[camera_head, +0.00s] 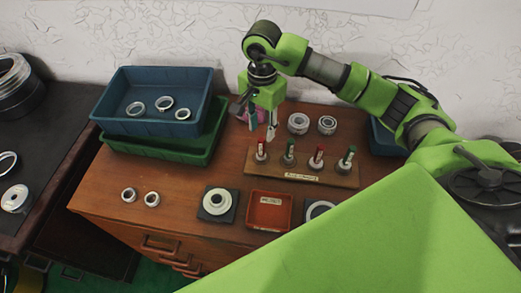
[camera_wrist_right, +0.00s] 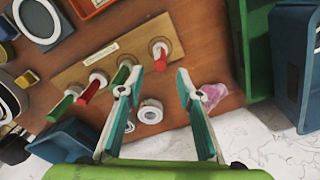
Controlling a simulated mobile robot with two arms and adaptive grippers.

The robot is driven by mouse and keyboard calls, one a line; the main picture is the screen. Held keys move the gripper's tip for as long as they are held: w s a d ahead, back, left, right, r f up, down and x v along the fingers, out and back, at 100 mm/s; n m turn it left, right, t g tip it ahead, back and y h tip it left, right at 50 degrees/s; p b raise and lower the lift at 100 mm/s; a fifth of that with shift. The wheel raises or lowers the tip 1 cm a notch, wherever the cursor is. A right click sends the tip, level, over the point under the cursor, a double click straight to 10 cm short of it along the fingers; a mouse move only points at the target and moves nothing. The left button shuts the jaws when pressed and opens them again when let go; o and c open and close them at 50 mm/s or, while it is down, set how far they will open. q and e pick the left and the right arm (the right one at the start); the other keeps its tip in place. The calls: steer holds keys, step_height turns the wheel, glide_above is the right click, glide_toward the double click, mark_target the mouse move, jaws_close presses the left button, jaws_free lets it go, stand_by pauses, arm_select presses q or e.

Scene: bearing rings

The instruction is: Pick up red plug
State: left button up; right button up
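A wooden rack (camera_head: 300,172) holds several upright plugs in a row, red and green alternating, each in a pale ring. The leftmost red plug (camera_head: 261,147) shows in the right wrist view (camera_wrist_right: 160,57), beyond the gap between my fingertips. A second red plug (camera_head: 318,154) stands between two green plugs (camera_head: 289,152) (camera_head: 348,157); in the wrist view it is at the left (camera_wrist_right: 88,93). My right gripper (camera_head: 257,122) is open and empty above the rack's left end; its teal-padded fingers show in the wrist view (camera_wrist_right: 158,72). My left gripper is out of view.
A blue bin (camera_head: 160,125) with several rings sits in a green bin (camera_head: 165,148) at left. Two bearings (camera_head: 298,123) (camera_head: 327,125) stand behind the rack. A red tray (camera_head: 269,211) lies in front. A pink item (camera_wrist_right: 213,96) is beside one finger in the wrist view.

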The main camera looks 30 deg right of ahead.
mark_target(262, 139)
step_height(262, 139, down, 4)
steer(key=shift+f+p, duration=0.1)
steer(key=shift+p, duration=0.3)
steer(key=shift+f+p, duration=0.25)
steer(key=shift+p, duration=0.05)
step_height(262, 139, down, 4)
steer(key=shift+a+r+p, duration=0.1)
steer(key=shift+r+p, duration=0.05)
steer(key=shift+p, duration=0.75)
steer(key=shift+f, duration=0.5)
jaws_close()
